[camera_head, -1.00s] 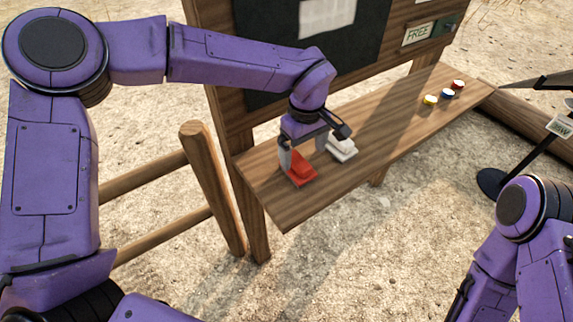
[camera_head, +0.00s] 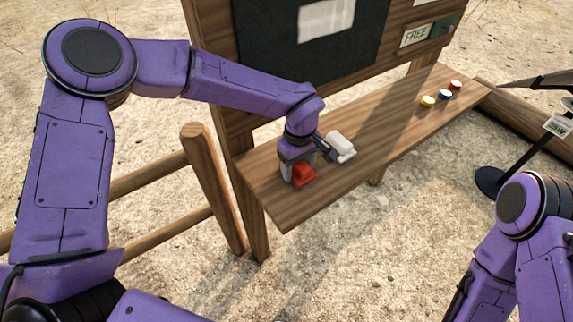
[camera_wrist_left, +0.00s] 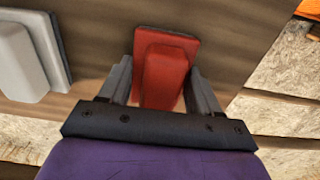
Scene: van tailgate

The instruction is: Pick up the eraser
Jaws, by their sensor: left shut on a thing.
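A red eraser-like block (camera_head: 303,175) with a raised grip and a wider base is near the left end of the wooden shelf (camera_head: 290,213). In the left wrist view the red block (camera_wrist_left: 168,72) stands between the two grey fingers. My left gripper (camera_head: 299,170) comes down over it from above and is shut on it. The block appears to be still at the shelf surface. A similar white block (camera_head: 341,146) lies just behind and to the right, apart from the gripper. My right arm shows at the lower right, but its gripper is out of view.
A dark board (camera_head: 320,50) stands upright behind the shelf. Several small round coloured pieces, including a yellow one (camera_head: 428,101), sit at the shelf's far right. A wooden rail post (camera_head: 212,185) stands left of the shelf. The shelf's middle is clear.

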